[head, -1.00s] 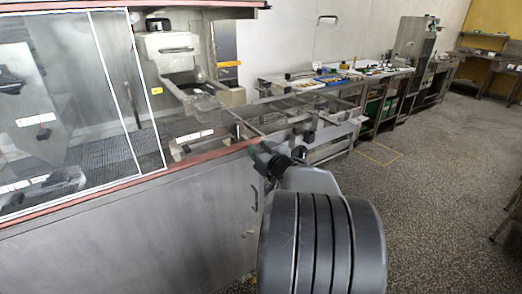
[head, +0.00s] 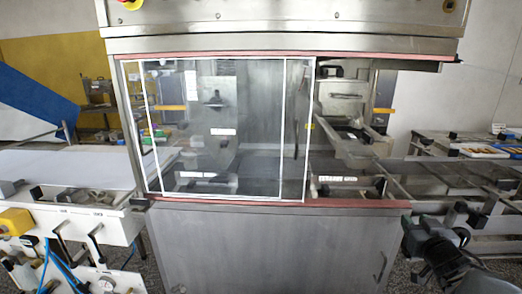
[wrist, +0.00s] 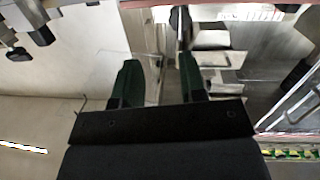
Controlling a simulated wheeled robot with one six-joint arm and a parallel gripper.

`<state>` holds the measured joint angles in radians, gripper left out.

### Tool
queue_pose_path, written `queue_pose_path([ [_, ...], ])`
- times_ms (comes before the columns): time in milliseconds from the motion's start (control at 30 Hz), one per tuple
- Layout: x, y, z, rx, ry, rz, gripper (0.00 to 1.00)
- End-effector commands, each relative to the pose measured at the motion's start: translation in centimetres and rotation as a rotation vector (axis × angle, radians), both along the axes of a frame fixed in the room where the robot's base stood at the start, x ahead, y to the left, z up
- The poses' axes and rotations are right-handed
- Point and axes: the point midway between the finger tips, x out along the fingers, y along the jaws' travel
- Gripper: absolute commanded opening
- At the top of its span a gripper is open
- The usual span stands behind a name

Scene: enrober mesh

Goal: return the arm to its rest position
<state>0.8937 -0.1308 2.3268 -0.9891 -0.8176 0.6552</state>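My gripper (wrist: 158,80) shows in the wrist view with its two dark green fingers spread apart. Nothing is held between them. The enrober machine (head: 270,235) fills the middle of the head view, with a steel lower panel and clear doors (head: 235,125) framed in white.
A white conveyor table (head: 70,165) with a yellow box (head: 15,222) and blue hoses stands at the left. Steel rails (head: 455,172) extend from the machine's right end, near my arm. A bench with trays (head: 485,150) stands at the far right.

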Motion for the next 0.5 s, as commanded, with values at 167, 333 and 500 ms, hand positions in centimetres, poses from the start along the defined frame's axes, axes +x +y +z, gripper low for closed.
queue_pose_path([
  [167,-3.2,-4.2,-4.0,0.009,0.255,-0.309,0.38],
  [333,-6.2,-1.5,-5.6,0.108,0.592,-0.469,0.38],
  [500,-8.4,7.9,-4.8,0.249,0.940,-0.367,0.38],
])
